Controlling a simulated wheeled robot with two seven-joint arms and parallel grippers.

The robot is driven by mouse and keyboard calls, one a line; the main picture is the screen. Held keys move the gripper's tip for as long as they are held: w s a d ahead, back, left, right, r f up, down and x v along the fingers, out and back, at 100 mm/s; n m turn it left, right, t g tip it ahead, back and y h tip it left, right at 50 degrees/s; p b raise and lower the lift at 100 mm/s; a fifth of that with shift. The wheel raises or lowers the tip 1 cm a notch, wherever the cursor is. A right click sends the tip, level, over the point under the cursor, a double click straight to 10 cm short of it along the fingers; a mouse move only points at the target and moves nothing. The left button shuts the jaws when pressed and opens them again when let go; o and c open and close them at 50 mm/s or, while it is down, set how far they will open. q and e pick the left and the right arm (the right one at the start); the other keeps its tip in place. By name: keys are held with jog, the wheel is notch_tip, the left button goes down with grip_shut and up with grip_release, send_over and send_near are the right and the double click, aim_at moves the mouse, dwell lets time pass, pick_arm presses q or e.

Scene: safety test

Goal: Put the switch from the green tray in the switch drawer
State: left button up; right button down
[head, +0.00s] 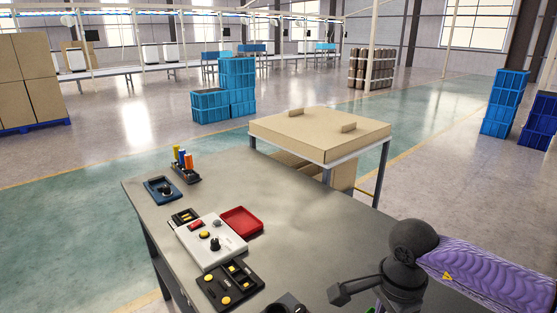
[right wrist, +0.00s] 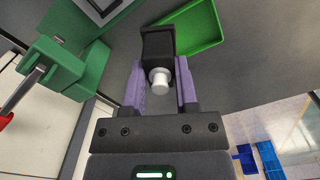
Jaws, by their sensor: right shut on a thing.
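In the right wrist view my right gripper (right wrist: 161,76) is shut on the switch (right wrist: 157,43), a black block with a silver-white round knob. The purple fingers lie on either side of it. The green tray (right wrist: 203,41) is at the upper right, just beyond the switch, and its visible floor looks empty. I cannot make out the switch drawer in either view. My left gripper is out of view, and the head view does not clearly show my right gripper.
A green fixture (right wrist: 75,68) stands left of my right gripper. On the grey table (head: 285,210) are a white control box (head: 202,250), a red tray (head: 241,222), a black button panel (head: 229,288) and a blue-based switch unit (head: 160,190). The table's far middle is clear.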

jog(key=s+a+r+n, duration=0.4)
jog(key=s+r+n, duration=0.1)
jog(key=n, duration=1)
jog(key=shift+s+a+r, duration=0.15)
jog(key=shift+s+r, duration=0.15)
jog(key=shift+s, duration=0.15)
jog(key=shift+r, duration=0.1)
